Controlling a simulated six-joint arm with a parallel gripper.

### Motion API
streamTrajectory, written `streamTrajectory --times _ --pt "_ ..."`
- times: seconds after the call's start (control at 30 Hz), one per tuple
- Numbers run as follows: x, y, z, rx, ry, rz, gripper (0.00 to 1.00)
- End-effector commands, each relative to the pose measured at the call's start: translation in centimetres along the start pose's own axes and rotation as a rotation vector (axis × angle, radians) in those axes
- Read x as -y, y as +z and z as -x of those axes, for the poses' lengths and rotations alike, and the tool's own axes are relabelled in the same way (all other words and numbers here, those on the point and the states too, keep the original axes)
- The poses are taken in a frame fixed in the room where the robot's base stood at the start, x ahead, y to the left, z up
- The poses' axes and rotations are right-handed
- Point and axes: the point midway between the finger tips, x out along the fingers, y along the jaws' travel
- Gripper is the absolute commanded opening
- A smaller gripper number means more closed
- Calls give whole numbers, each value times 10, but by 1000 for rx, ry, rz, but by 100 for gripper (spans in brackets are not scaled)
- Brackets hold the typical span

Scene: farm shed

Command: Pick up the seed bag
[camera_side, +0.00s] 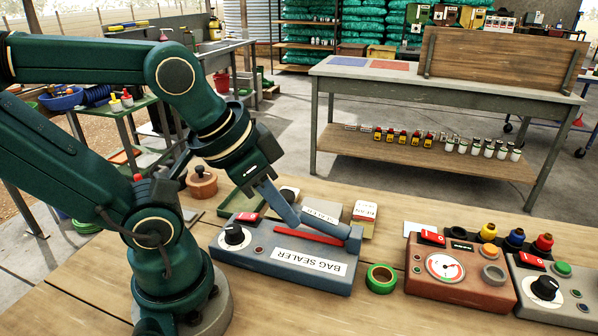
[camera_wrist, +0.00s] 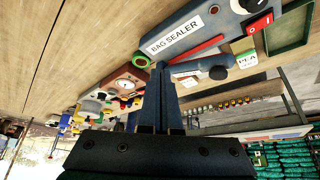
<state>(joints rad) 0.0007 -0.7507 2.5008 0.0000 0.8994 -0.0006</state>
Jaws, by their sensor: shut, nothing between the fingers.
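A small white packet with red print (camera_side: 364,212) stands behind the bag sealer in the side view; it may be the seed bag, but I cannot be sure. A white label reading "PEA" (camera_wrist: 247,60) shows partly in the wrist view, beyond the sealer. My gripper (camera_side: 292,220) is shut and empty, its fingers pointing down over the blue-grey bag sealer (camera_side: 262,262), left of the packet and apart from it. In the wrist view the closed fingers (camera_wrist: 161,68) reach toward the sealer (camera_wrist: 205,28). Whether the tips touch the sealer is unclear.
A green tape roll (camera_side: 381,279) lies right of the sealer. A red gauge box (camera_side: 458,285) and a grey control box (camera_side: 560,290) stand further right. A brown lidded pot (camera_side: 201,184) and a green tray (camera_side: 228,203) are behind, left. The bench front is clear.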

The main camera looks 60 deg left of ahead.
Motion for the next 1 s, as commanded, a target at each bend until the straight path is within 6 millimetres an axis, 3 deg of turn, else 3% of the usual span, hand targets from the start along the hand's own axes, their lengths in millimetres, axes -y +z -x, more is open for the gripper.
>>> streamTrajectory --times 0.47,0.7,0.73,1.0 --pt "0 0 0 0 0 0 0" --pt "0 0 0 1 0 0 92" --pt "0 0 0 1 0 0 98" --pt "0 0 0 0 0 -1 98"
